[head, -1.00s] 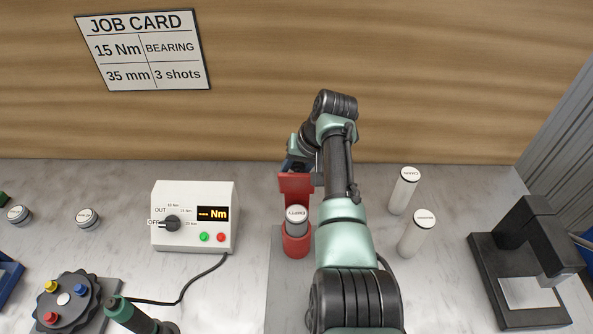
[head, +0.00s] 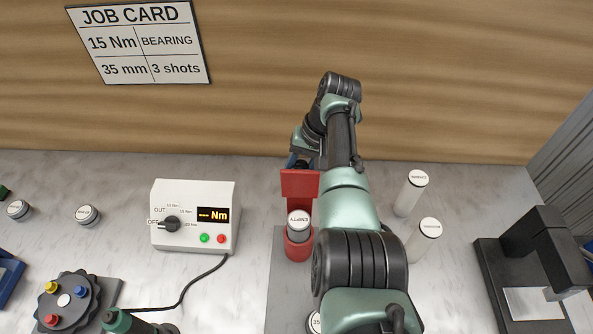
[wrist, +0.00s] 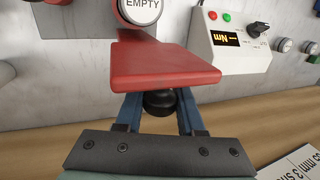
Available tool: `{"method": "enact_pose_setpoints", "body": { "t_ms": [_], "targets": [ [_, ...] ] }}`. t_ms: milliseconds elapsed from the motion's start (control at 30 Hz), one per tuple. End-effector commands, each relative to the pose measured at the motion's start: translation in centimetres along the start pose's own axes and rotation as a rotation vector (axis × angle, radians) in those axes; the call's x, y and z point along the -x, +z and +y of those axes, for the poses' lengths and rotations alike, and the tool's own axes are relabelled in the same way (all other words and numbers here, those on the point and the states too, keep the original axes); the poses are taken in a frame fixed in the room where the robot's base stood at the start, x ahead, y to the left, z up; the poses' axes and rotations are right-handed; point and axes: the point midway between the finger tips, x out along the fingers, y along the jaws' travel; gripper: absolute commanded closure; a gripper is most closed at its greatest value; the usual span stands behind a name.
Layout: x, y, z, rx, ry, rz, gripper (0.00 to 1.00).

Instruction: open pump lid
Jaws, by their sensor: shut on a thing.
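The red pump (head: 297,250) stands on a grey plate at the bench's middle, with a white-capped canister marked EMPTY (head: 299,222) in its cup. Its red lid (head: 300,183) is swung up behind the canister. In the wrist view the lid (wrist: 165,68) shows as a flat red plate, with the EMPTY cap (wrist: 141,10) beyond it. My gripper (wrist: 159,106) has its blue fingers shut on the round black knob (wrist: 159,102) on the lid. In the head view my gripper (head: 298,161) is mostly hidden behind the lid and my arm.
The torque box (head: 195,217) stands left of the pump, its cable running forward. Two white canisters (head: 411,193) (head: 424,239) stand close right of my arm. A black press (head: 530,260) is far right. The wall is close behind.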

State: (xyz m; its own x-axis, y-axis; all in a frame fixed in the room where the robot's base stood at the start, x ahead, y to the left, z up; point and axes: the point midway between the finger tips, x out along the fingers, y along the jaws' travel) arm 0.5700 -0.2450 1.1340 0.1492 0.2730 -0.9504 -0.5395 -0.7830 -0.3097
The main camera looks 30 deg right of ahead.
Motion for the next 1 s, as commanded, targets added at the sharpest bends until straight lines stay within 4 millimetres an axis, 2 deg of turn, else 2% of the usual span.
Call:
{"method": "enact_pose_setpoints", "body": {
  "t_ms": [33, 67, 200, 233, 533, 667, 767, 1000],
  "targets": [
    [-0.2, 0.1, 0.0, -0.002, 0.000, -0.002, 1.00],
    [-0.2, 0.1, 0.0, -0.002, 0.000, -0.002, 0.61],
    [-0.2, 0.1, 0.0, -0.002, 0.000, -0.003, 0.35],
    [-0.1, 0.1, 0.0, -0.002, 0.000, -0.002, 0.32],
    [0.0, 0.0, 0.0, -0.001, 0.000, -0.001, 0.32],
    [0.9, 0.0, 0.0, -0.001, -0.001, 0.001, 0.32],
    [2.5, -0.1, 0.1, -0.002, 0.000, 0.003, 0.32],
    [7.8, -0.1, 0.1, -0.001, 0.000, 0.005, 0.32]
  ]
}}
